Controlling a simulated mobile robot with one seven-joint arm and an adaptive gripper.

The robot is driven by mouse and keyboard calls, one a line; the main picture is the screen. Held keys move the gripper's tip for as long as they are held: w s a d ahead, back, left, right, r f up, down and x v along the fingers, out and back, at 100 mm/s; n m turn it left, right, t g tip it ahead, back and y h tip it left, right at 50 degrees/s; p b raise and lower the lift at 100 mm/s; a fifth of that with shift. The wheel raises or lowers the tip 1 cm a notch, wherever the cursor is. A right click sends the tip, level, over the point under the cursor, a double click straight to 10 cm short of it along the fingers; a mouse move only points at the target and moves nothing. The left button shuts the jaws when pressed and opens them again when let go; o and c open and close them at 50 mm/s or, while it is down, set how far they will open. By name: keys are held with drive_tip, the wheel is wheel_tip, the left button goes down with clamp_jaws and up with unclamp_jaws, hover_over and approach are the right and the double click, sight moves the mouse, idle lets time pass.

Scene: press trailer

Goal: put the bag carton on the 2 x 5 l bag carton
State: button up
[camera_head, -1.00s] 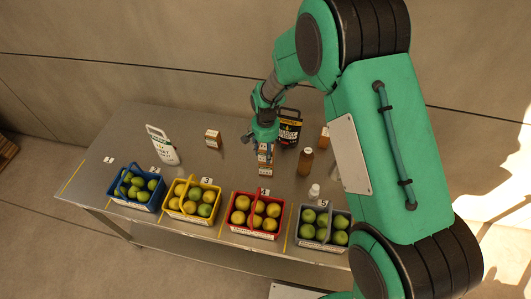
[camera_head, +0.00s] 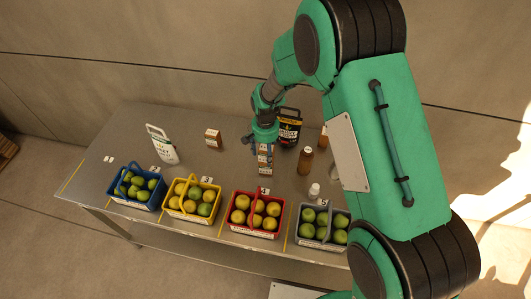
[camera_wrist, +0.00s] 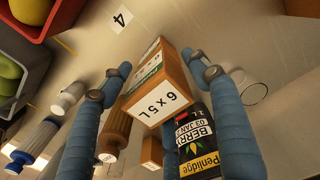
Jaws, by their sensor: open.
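A brown carton (camera_head: 265,161) with white labels stands on the table under my gripper (camera_head: 262,143). In the wrist view this carton (camera_wrist: 163,92) reads "6 x 5 L" and lies between my two spread blue fingers (camera_wrist: 168,72); no grip on it is visible. A small brown and white carton (camera_head: 212,138) stands apart to the left. Another brown carton (camera_head: 324,137) stands at the right, partly hidden by my arm. Part of a brown carton (camera_wrist: 152,152) also shows below in the wrist view. No "2 x 5 l" text is readable.
A black container (camera_head: 289,130) and a brown bottle (camera_head: 306,160) stand close right of the gripper. A white jug (camera_head: 161,145) is at left. Blue (camera_head: 136,190), yellow (camera_head: 191,200), red (camera_head: 257,216) and grey (camera_head: 320,228) fruit baskets line the front edge.

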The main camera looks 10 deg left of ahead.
drive_tip(key=shift+r, duration=0.15)
wheel_tip(320, 180, up, 12)
drive_tip(key=shift+b, duration=0.35)
idle(0.7)
